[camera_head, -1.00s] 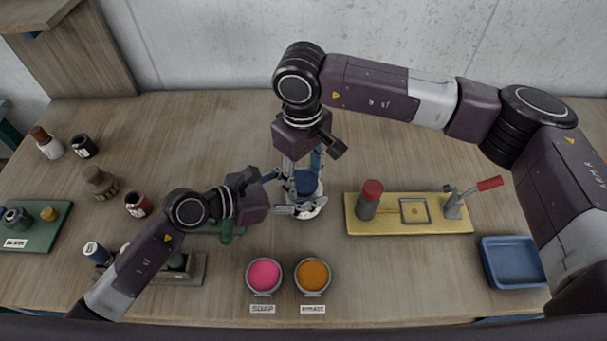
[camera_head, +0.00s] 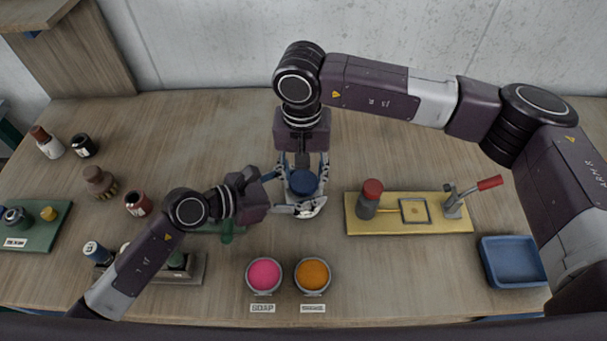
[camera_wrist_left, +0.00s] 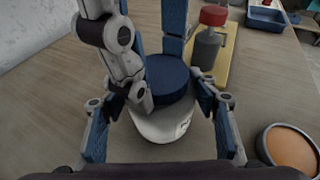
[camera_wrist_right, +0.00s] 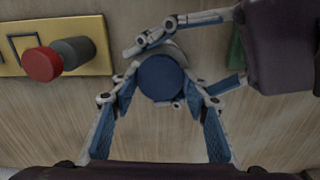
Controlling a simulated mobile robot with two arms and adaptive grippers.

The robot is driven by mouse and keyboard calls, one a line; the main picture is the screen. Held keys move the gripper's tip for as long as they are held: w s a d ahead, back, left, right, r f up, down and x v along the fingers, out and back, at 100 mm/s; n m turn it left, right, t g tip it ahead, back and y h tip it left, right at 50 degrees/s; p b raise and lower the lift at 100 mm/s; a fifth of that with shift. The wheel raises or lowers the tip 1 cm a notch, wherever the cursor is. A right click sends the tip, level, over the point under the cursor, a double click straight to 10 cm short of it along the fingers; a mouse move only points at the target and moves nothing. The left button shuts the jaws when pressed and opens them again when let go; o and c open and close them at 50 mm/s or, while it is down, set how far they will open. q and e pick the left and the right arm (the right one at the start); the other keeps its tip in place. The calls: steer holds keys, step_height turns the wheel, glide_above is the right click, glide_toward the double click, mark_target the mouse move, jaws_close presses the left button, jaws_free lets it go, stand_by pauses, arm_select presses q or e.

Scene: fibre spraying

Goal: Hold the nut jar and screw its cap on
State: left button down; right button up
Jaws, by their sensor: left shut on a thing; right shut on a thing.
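The nut jar (camera_wrist_left: 162,124) is white with a label and stands upright on the table; in the head view most of it is hidden by my grippers. Its dark blue cap (camera_head: 302,183) sits on top of the jar; it also shows in the left wrist view (camera_wrist_left: 168,80) and the right wrist view (camera_wrist_right: 161,77). My left gripper (camera_head: 298,208) comes in from the left and is shut around the jar's white body. My right gripper (camera_head: 303,178) points down from above and is shut on the blue cap. I cannot tell how tightly the cap sits.
A yellow board (camera_head: 408,226) with a red-topped post and red-handled lever lies to the right. A blue tray (camera_head: 512,284) is farther right. Bowls of pink (camera_head: 264,275) and orange (camera_head: 312,275) material stand in front. Several small bottles stand at the left.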

steer(key=o, duration=1.3)
steer(key=shift+r, duration=2.3)
steer(key=shift+c, duration=0.4)
step_height(320, 180, up, 3)
steer(key=n, duration=0.5)
steer(key=shift+r, duration=0.2)
